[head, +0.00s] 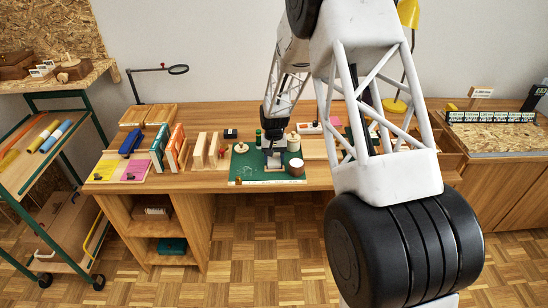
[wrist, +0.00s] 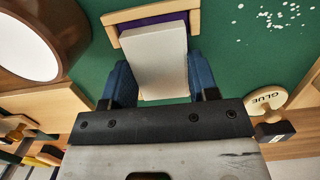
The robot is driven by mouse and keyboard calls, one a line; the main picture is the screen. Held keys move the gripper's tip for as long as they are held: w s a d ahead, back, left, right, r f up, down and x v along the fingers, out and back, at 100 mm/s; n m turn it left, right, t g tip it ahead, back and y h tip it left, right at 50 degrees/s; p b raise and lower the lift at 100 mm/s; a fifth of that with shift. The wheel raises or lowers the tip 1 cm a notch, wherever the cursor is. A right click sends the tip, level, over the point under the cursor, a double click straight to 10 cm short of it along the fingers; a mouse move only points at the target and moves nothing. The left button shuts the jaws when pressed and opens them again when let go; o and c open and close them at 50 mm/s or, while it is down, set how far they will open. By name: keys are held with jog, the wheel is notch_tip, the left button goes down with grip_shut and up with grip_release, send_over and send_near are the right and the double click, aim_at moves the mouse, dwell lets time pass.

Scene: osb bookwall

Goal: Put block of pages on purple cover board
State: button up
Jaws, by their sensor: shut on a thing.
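My gripper (head: 273,150) is low over the green work mat (head: 240,168) on the bench. In the wrist view my gripper (wrist: 162,78) has its blue fingers shut on the sides of a pale block of pages (wrist: 160,55). The purple cover board (wrist: 152,18) shows as a strip past the far end of the block, inside a light wooden frame (wrist: 194,22). The block overlaps the board in this view and hides most of it. I cannot tell whether they touch.
A brown-rimmed pot with white inside (wrist: 28,50) stands close on one side, and a round piece marked GLUE (wrist: 265,100) on the other. Wooden book racks (head: 205,150) stand left of the mat. A yellow lamp (head: 396,105) is behind my arm.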

aim_at(274, 156)
jog(key=o, duration=1)
notch_tip(274, 156, up, 12)
jog(key=w, duration=0.1)
jog(key=shift+w, duration=0.2)
dwell(0.5)
